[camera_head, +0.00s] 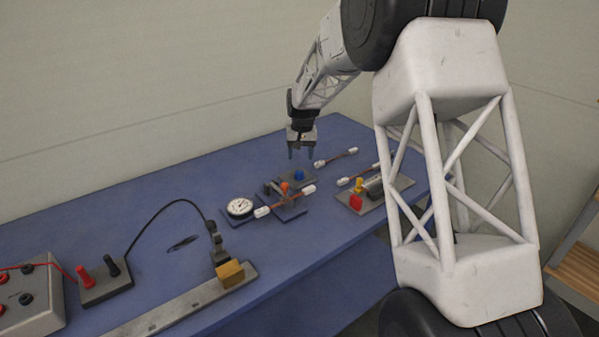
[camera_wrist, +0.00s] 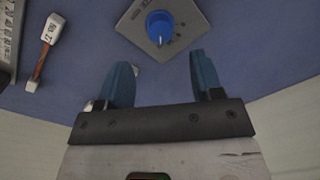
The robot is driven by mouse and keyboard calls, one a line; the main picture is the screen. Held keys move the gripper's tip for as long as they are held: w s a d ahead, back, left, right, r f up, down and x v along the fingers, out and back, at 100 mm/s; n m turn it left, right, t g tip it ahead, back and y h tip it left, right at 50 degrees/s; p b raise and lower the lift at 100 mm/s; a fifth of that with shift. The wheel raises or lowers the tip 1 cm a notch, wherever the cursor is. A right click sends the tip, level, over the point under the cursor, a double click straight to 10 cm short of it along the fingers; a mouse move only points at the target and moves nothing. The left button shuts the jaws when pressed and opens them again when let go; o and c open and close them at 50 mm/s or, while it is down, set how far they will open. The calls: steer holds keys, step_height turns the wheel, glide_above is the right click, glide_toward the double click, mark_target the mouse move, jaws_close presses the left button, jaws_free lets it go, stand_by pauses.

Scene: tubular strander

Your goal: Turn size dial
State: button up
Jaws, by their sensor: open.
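A blue knob (camera_head: 299,175) sits on a flat grey plate behind the middle of the blue table. In the wrist view the blue knob (camera_wrist: 159,22) is round, on a grey plate (camera_wrist: 188,30) with dark markings and a small pale pointer mark at the knob's near edge. My gripper (camera_head: 301,154) is above the knob, pointing down. Its two blue fingers (camera_wrist: 160,66) are apart with nothing between them. In the wrist view the knob lies beyond the fingertips, roughly centred between them. The markings are too small to read.
A round white gauge (camera_head: 240,207) and a fixture with an orange knob (camera_head: 285,187) stand nearby, a white-ended rod (camera_head: 263,211) across it. Another rod (camera_head: 336,158) lies right of the gripper. A block with red and yellow parts (camera_head: 356,203) is further right.

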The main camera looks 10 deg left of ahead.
mark_target(299, 172)
steer(key=shift+a+f, duration=0.2)
steer(key=shift+f, duration=3.5)
steer(key=c, duration=0.9)
steer(key=shift+n, duration=3)
